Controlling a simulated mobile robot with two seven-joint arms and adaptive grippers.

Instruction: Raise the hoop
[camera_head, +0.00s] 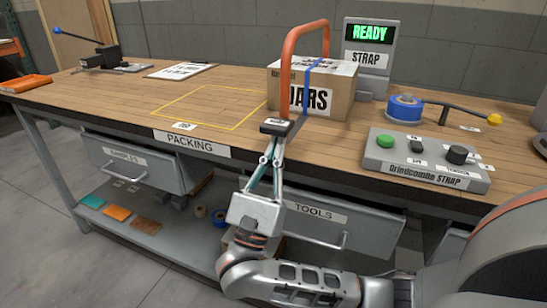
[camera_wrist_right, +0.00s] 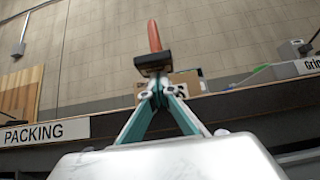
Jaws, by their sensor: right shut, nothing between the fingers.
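The orange hoop (camera_head: 291,68) arches upright over a cardboard box (camera_head: 345,97) with a blue strap around it. A black block (camera_head: 276,126) is at the hoop's near foot, at the table's front edge. In the right wrist view the hoop (camera_wrist_right: 154,36) rises behind the black block (camera_wrist_right: 152,62). My right gripper (camera_head: 273,147) is shut and empty, its tips just below the block; in the wrist view the tips (camera_wrist_right: 160,86) overlap the block's lower side. I cannot tell whether they touch it. My left gripper is not in view.
A display reading READY (camera_head: 369,34) stands behind the box. To the right are a blue tape roll (camera_head: 405,108), a yellow-knobbed lever (camera_head: 462,112) and a grey control panel (camera_head: 425,162). A yellow-outlined area (camera_head: 210,107) of the table is clear. Drawers (camera_head: 345,233) hang below the front edge.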

